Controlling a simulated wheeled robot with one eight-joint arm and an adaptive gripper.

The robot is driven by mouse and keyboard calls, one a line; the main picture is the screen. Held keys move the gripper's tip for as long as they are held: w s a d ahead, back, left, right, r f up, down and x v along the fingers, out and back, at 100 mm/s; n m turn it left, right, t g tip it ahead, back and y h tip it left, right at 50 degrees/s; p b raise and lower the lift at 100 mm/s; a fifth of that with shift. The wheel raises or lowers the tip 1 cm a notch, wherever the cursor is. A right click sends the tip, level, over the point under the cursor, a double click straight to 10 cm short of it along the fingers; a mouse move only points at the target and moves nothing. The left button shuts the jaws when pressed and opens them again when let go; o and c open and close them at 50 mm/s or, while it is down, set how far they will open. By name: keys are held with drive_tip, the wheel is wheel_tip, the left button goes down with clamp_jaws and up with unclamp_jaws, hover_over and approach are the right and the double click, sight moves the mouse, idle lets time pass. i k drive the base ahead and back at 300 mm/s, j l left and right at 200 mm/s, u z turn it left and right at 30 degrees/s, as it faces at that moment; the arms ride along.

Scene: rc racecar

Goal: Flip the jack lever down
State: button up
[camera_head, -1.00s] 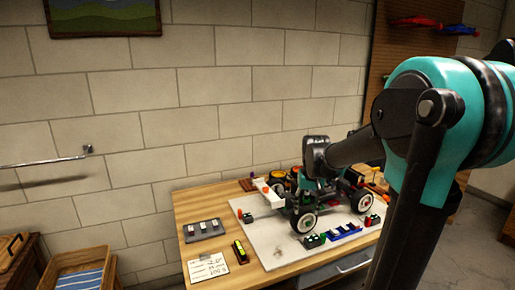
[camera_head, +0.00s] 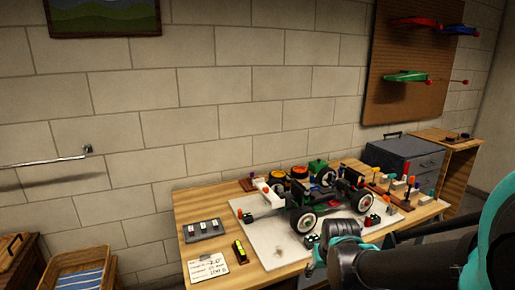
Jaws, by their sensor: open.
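The RC car (camera_head: 318,196), a black chassis with white-rimmed wheels, sits on a pale board (camera_head: 268,242) on the wooden table. Small dark green jack-like blocks are around it: one with an orange-red upright part (camera_head: 247,216) at the left, one with red on top (camera_head: 372,219) at the right, and one at the front (camera_head: 312,240). Which part is the jack lever is too small to tell. My gripper (camera_head: 344,232) is open, low at the board's front edge, in front of the car. Its fingers are mostly hidden by the wrist.
A grey tray (camera_head: 202,230), a black-and-yellow tool (camera_head: 240,251) and a written card (camera_head: 208,268) lie at the table's left. Screwdrivers and small tools (camera_head: 398,190) stand at the right, near a grey toolbox (camera_head: 403,157). Colored car bodies hang on a pegboard (camera_head: 412,60).

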sight(385, 198)
drive_tip(key=z, duration=0.85)
